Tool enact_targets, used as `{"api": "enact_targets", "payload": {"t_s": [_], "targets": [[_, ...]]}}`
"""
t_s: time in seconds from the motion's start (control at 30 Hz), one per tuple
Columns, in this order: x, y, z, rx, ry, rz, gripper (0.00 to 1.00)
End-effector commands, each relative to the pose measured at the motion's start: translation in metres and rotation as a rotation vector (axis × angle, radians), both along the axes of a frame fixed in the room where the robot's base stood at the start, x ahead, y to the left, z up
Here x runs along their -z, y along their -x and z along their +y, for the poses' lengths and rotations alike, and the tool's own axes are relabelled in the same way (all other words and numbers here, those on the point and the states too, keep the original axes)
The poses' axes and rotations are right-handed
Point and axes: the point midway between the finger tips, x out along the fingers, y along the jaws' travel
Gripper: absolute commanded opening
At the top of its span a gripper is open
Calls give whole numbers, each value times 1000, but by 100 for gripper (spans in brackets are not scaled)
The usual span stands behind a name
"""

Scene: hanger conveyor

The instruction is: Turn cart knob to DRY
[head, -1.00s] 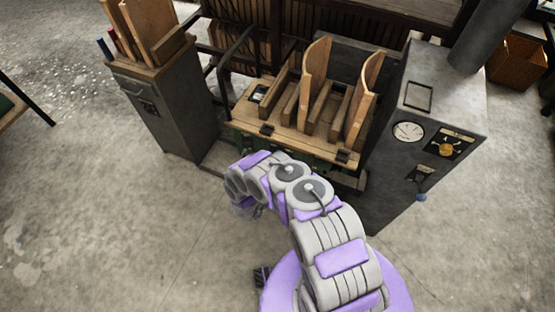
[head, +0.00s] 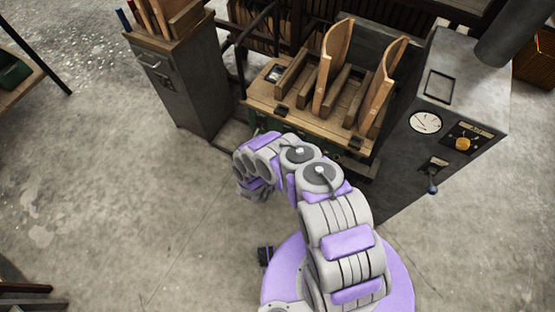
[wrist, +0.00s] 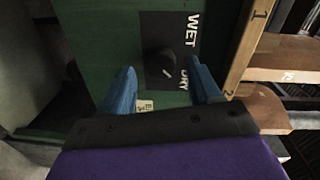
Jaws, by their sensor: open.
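The cart knob (wrist: 159,64) is a dark round knob on a black plate (wrist: 150,20) marked WET and DRY, on a green panel (wrist: 95,40), seen in the wrist view. Its light pointer line is angled, closer to the DRY word than to WET. My gripper (wrist: 162,85) has two blue fingers, open, one on each side of the knob's lower area. I cannot tell whether they touch it. In the head view the gripper is hidden behind my arm, near the front of the wooden-topped cart (head: 262,112).
A grey cabinet (head: 183,85) stands left of the cart. A grey machine (head: 455,90) with a gauge (head: 425,122), a yellow knob (head: 463,144) and a lever (head: 432,187) stands at right. The concrete floor (head: 100,200) at left is open.

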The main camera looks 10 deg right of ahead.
Motion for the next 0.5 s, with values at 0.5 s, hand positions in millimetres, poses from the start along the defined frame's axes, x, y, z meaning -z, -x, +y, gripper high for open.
{"api": "enact_targets", "payload": {"t_s": [0.5], "targets": [[-4, 89, 68, -8, -1, 2, 63]]}}
